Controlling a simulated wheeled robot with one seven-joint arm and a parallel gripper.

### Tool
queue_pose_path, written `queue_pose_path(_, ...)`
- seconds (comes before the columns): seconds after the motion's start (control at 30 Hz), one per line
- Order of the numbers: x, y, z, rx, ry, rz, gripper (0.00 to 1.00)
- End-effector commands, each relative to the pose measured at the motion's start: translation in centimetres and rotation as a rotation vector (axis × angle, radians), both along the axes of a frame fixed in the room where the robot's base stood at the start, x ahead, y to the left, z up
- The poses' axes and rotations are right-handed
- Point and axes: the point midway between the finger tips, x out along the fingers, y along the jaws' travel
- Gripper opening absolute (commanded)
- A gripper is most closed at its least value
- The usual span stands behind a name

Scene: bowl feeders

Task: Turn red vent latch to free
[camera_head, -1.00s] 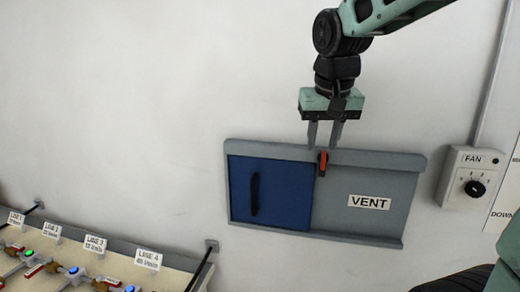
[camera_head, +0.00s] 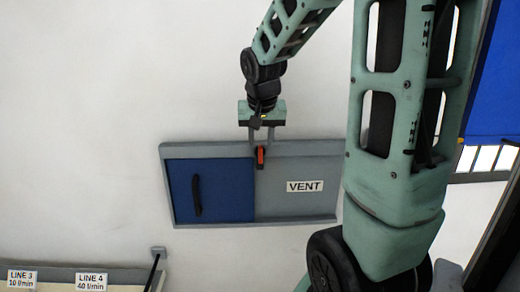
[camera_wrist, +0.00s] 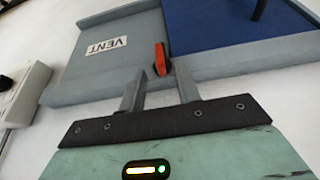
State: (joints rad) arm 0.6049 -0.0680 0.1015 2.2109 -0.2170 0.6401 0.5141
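The red vent latch (camera_head: 261,155) is a small red lever on a dark base, at the upper right edge of the blue vent door (camera_head: 222,180). It stands close to upright in the head view. In the wrist view the red latch (camera_wrist: 160,58) looks orange-red. My gripper (camera_head: 261,147) reaches down from above, with one finger on each side of the latch. In the wrist view my gripper (camera_wrist: 158,80) is open, with a gap between each finger and the latch. I cannot tell how deep the fingers reach around it.
The grey vent frame (camera_head: 300,205) carries a VENT label (camera_head: 305,186) on its right. The door has a black handle (camera_head: 196,195). A feeder bench (camera_head: 120,276) with line labels is at lower left. A white box (camera_wrist: 25,95) is left in the wrist view.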

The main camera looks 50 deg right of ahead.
Motion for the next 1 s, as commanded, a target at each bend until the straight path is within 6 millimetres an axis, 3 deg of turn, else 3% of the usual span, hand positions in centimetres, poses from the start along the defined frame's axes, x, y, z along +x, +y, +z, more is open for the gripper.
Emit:
queue_pose_path(0.3,1.2,-1.4,-4.4,0.001,0.004,0.001,0.33)
queue_pose_path(0.73,1.4,-1.6,-5.3,0.0,0.0,0.001,0.33)
queue_pose_path(0.83,1.4,-1.6,-5.2,0.0,0.0,0.001,0.05)
queue_pose_path(0.87,1.4,-1.6,-5.2,-0.001,0.0,0.001,0.0)
queue_pose_path(1.0,1.5,-1.6,-5.2,-0.002,-0.001,0.001,0.0)
